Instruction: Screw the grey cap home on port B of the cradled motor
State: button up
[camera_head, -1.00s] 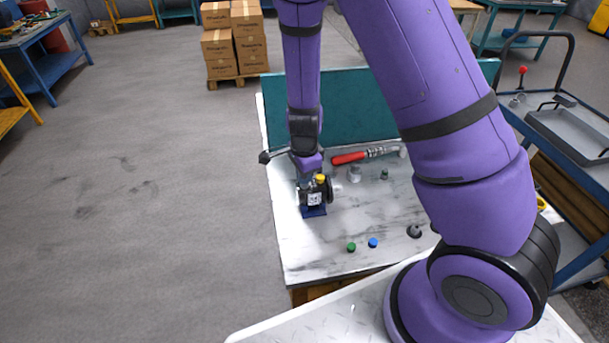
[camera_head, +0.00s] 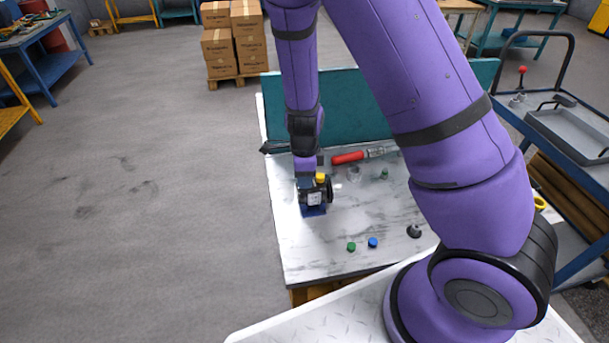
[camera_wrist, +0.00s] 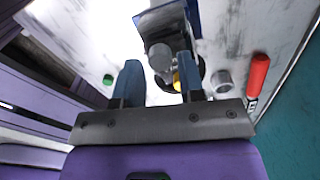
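The dark motor (camera_head: 312,196) sits in a blue cradle (camera_head: 314,211) on the marble-topped table. A yellow cap (camera_head: 320,177) is on its top; part of the yellow cap shows in the wrist view (camera_wrist: 177,82). My gripper (camera_wrist: 160,58) is just above the motor. Its two fingers are apart, with a rounded grey piece (camera_wrist: 160,62) between them, seemingly the grey cap at the motor. Gaps show on both sides of it. I cannot tell how far it is seated. The port marking is not readable.
A red-handled tool (camera_head: 349,157) lies behind the motor, with grey fittings near it. A green cap (camera_head: 351,246), a blue cap (camera_head: 373,242) and a dark grey part (camera_head: 414,231) are near the front edge. A teal panel (camera_head: 345,110) stands behind. The table's middle is clear.

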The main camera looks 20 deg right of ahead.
jog(key=n, duration=1)
dwell(0.3)
grip_shut()
jog(key=m, duration=0.4)
jog(key=shift+m, duration=0.7)
